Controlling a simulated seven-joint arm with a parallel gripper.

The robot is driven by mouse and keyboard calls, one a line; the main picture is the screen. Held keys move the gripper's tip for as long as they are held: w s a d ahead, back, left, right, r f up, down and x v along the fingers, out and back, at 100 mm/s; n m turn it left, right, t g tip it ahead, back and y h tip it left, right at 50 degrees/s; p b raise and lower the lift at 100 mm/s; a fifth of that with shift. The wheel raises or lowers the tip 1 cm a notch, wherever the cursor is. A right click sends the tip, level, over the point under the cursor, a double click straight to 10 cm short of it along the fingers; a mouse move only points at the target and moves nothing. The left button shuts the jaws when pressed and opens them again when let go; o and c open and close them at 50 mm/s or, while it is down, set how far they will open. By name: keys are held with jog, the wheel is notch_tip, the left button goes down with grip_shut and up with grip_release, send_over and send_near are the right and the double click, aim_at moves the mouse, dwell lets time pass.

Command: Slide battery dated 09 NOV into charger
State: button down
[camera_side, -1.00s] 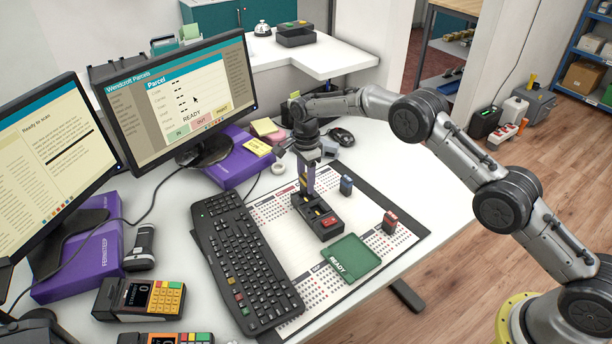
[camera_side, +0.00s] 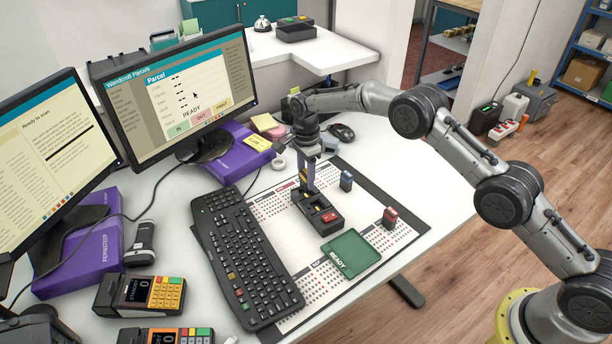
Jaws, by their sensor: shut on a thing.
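My gripper (camera_side: 308,187) points straight down over the charger and is shut on a dark purple battery with yellow marks (camera_side: 311,174). The battery is upright; its lower end is at the back part of the black charger (camera_side: 327,224). I cannot tell how deep it sits in a slot, and its date is too small to read. A red piece (camera_side: 330,216) shows on the front part of the charger. A blue battery (camera_side: 346,180) stands on the mat right of the charger. A red battery (camera_side: 389,217) stands further right.
A green tray marked READY (camera_side: 367,261) lies empty in front of the charger. A black keyboard (camera_side: 243,260) is to the left on the printed mat (camera_side: 312,291). Two monitors, purple boxes (camera_side: 236,160) and card terminals (camera_side: 140,295) fill the left. The right desk edge is clear.

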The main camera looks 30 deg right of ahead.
jog(key=shift+f, duration=1.3)
dwell(0.4)
jog(key=shift+c, duration=1.6)
grip_release()
notch_tip(320, 180, up, 14)
